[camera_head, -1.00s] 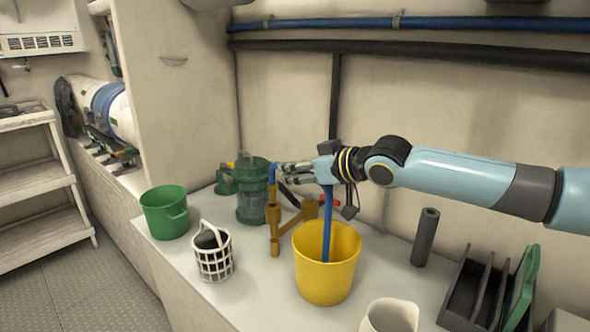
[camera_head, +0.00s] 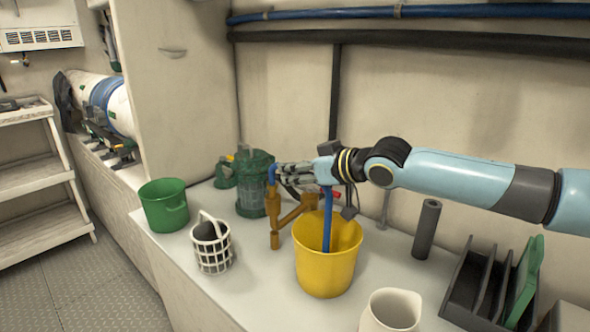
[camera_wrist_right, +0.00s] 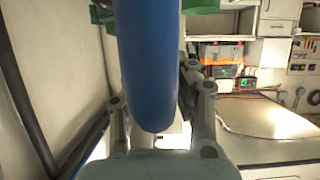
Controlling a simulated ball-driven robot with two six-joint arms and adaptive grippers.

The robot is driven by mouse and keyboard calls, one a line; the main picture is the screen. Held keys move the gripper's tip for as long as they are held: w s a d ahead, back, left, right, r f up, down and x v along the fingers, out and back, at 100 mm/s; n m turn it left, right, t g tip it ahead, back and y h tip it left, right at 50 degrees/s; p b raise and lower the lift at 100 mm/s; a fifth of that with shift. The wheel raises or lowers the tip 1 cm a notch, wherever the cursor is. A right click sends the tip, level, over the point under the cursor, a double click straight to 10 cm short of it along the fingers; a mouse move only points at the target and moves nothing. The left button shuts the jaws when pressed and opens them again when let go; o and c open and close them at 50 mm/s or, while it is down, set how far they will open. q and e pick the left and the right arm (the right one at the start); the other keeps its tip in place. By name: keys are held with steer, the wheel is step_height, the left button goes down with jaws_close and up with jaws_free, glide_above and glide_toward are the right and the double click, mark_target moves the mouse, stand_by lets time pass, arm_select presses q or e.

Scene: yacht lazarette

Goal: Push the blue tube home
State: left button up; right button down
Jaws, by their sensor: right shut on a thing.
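The blue tube (camera_head: 327,220) hangs from my right gripper down into a yellow bucket (camera_head: 325,273). Its other end bends down at the top of an upright bronze pipe fitting (camera_head: 275,210); how deep it sits there I cannot tell. My right gripper (camera_head: 280,175) is shut on the tube beside the fitting. In the right wrist view, the blue tube (camera_wrist_right: 148,65) fills the space between the fingers and hides what lies beyond. A green strainer with a clear body (camera_head: 252,185) stands behind the fitting. My left gripper is not in view.
A green bucket (camera_head: 164,207) and a white basket (camera_head: 212,247) stand at left on the bench. A white jug (camera_head: 390,312), a dark cylinder (camera_head: 426,230) and a black rack (camera_head: 478,287) stand at right. Pipes (camera_head: 430,12) run along the back wall.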

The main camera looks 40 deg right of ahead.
steer(key=shift+f+b, duration=0.8)
steer(key=shift+f, duration=0.3)
steer(key=c, duration=1)
jaws_free()
steer(key=shift+r, duration=0.1)
steer(key=shift+c, duration=0.2)
step_height(320, 180, up, 10)
